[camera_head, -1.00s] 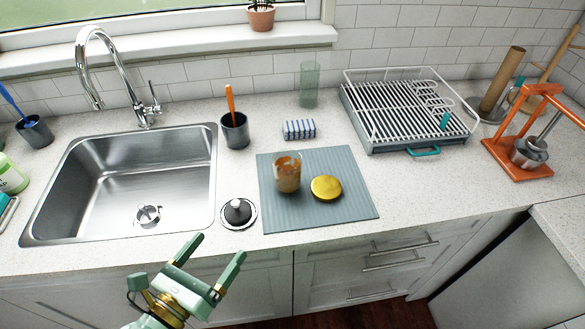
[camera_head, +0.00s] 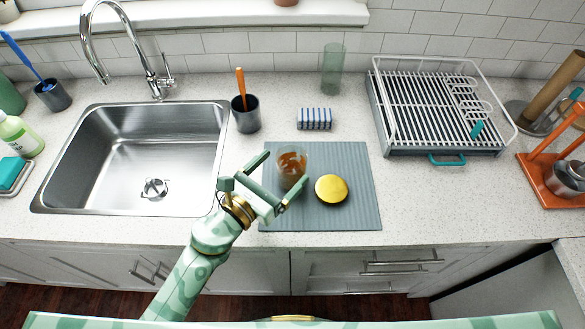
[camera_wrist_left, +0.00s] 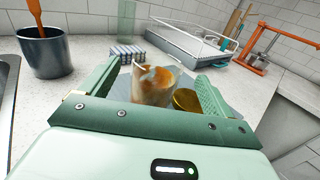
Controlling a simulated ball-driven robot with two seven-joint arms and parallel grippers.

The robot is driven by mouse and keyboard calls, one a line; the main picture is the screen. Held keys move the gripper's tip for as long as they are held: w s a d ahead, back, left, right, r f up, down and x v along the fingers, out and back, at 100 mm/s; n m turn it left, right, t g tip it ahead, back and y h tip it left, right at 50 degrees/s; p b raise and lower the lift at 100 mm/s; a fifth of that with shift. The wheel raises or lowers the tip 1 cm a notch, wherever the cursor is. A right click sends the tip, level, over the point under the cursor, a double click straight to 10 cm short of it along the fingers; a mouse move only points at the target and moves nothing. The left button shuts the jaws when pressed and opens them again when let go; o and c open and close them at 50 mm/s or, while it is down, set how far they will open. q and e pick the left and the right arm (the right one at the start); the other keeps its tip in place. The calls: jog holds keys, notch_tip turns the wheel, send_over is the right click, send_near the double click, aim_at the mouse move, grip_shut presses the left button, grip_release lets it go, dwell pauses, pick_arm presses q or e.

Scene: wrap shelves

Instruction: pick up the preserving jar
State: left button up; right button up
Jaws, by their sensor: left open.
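The preserving jar (camera_head: 291,165) is a clear glass with orange-brown smears, standing upright on the grey-blue mat (camera_head: 350,160). A round yellow lid (camera_head: 331,189) lies on the mat just right of it. My left gripper (camera_head: 279,180) is open, its fingers pointing toward the jar, one on each side of its near part in the head view. In the left wrist view the jar (camera_wrist_left: 155,85) stands between the spread fingers, and the yellow lid (camera_wrist_left: 185,99) shows near the right finger. I cannot tell if a finger touches the jar. My right gripper is not in view.
The sink (camera_head: 135,200) is to the left. A dark cup with an orange handle (camera_head: 246,115), a striped sponge (camera_head: 315,119) and a green glass (camera_head: 332,70) stand behind the mat. A dish rack (camera_head: 430,105) is at the right.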

aim_at(300, 150)
pick_arm(q)
jog(key=x, duration=0.6)
jog(key=shift+a+f, duration=0.2)
jog(key=shift+f, duration=0.05)
jog(key=c, duration=1.5)
